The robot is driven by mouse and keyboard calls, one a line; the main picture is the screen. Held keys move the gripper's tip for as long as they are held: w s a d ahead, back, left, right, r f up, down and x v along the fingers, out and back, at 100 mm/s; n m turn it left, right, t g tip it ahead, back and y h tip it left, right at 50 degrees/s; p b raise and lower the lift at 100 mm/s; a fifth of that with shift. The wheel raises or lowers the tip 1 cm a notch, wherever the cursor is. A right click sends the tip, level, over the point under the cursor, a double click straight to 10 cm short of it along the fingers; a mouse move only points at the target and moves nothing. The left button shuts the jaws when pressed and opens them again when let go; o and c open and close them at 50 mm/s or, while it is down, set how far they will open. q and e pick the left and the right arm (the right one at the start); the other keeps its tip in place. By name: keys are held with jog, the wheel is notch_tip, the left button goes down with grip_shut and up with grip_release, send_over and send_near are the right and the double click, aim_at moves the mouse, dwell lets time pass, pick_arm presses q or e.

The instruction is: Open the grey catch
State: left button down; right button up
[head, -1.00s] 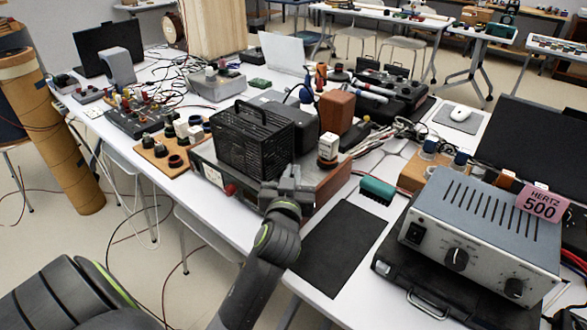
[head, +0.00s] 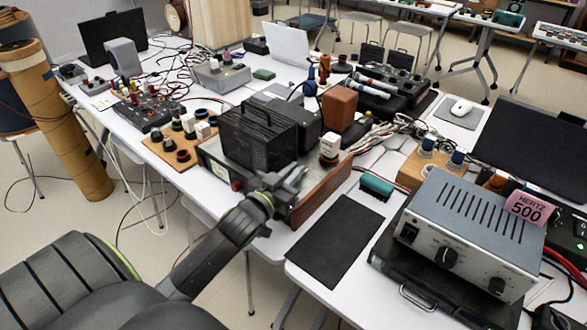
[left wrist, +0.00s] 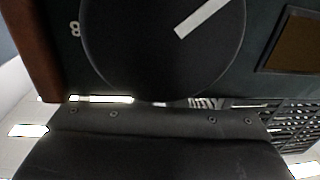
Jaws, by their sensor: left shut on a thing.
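My left gripper (head: 291,181) is at the right end of the front of a wood-sided box (head: 322,194) on the table. Its fingertips are small and partly hidden there. The left wrist view shows a large round black knob (left wrist: 130,50) with a white pointer line, close in front of the gripper, on a dark panel with the figure 8. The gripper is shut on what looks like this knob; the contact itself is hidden. I cannot make out a separate grey catch. My right gripper is not in view.
A black cage (head: 255,138) stands on the box, with a white block (head: 329,148) at its right. A black mat (head: 336,240) lies to the right. Cables lie behind.

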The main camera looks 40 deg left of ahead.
pick_arm(q)
jog(key=shift+m+h, duration=0.3)
jog(key=shift+h, duration=0.2)
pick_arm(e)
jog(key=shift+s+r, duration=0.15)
pick_arm(q)
jog(key=c, duration=1.5)
grip_release()
jog(key=shift+w, duration=0.1)
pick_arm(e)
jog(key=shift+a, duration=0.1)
